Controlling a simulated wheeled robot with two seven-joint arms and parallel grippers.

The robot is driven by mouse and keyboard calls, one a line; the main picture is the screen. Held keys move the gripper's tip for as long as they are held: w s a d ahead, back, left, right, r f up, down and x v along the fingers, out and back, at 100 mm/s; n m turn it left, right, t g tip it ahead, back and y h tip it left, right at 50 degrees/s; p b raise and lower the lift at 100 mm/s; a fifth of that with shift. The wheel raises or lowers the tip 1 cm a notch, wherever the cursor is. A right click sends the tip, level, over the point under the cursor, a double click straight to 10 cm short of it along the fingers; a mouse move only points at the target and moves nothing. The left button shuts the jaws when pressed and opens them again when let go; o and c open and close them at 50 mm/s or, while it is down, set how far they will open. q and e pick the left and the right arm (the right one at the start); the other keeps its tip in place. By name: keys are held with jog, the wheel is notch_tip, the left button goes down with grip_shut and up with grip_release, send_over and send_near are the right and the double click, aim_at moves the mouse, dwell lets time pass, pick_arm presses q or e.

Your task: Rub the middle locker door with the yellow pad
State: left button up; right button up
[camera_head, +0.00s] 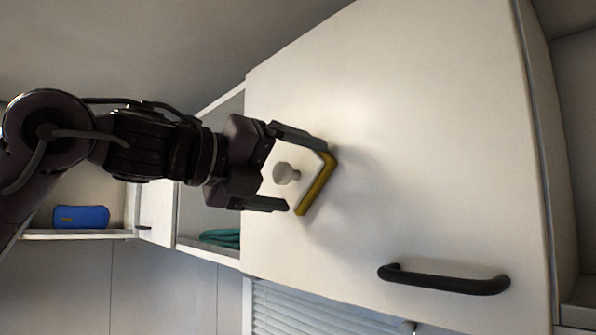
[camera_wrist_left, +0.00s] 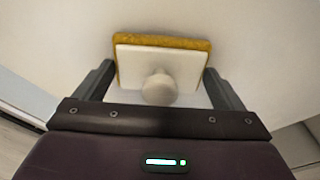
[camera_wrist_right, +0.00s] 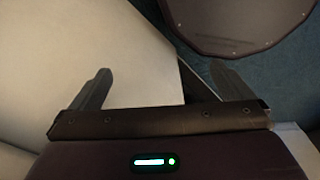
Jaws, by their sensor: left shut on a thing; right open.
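The yellow pad (camera_head: 316,184) has a white backing plate with a round pale knob (camera_head: 286,173). My left gripper (camera_head: 303,176) is shut on the pad, with a finger at each side of the backing plate. The pad's yellow face is turned to the large white locker door (camera_head: 400,130) and is at or very near its surface; I cannot tell if they touch. In the left wrist view the pad (camera_wrist_left: 163,42) sits between the fingers. The door has a black handle (camera_head: 444,280) at its lower right. My right gripper (camera_wrist_right: 150,92) is open and empty in the right wrist view.
Left of the door is an open compartment with folded teal cloth (camera_head: 221,238). A blue pouch (camera_head: 81,217) lies on a shelf at the far left. A window blind (camera_head: 320,312) is below the door. The door's right part is clear apart from the handle.

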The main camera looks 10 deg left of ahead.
pick_arm(q)
jog(key=shift+w+a, duration=1.15)
jog(key=shift+a, duration=0.3)
jog(key=shift+s+d, duration=1.15)
jog(key=shift+d, duration=0.3)
jog(key=shift+s+d, duration=1.15)
jog(key=shift+d, duration=0.3)
jog(key=shift+s+d, duration=1.15)
jog(key=shift+d, duration=0.3)
jog(key=shift+w+a, duration=1.15)
jog(key=shift+a, duration=0.3)
jog(key=shift+w+a, duration=1.15)
jog(key=shift+a, duration=0.3)
jog(key=shift+w+a, duration=1.15)
jog(key=shift+a, duration=0.3)
jog(key=shift+s, duration=0.15)
jog(key=shift+s+d+f+b+v, duration=0.1)
jog(key=shift+b+v, duration=0.15)
jog(key=shift+v, duration=1.15)
jog(key=shift+s+d+f+b+v, duration=0.15)
jog(key=shift+b+v, duration=0.1)
jog(key=shift+v, duration=1.15)
jog(key=v, duration=0.3)
jog(key=shift+s+f, duration=0.1)
jog(key=shift+f, duration=0.05)
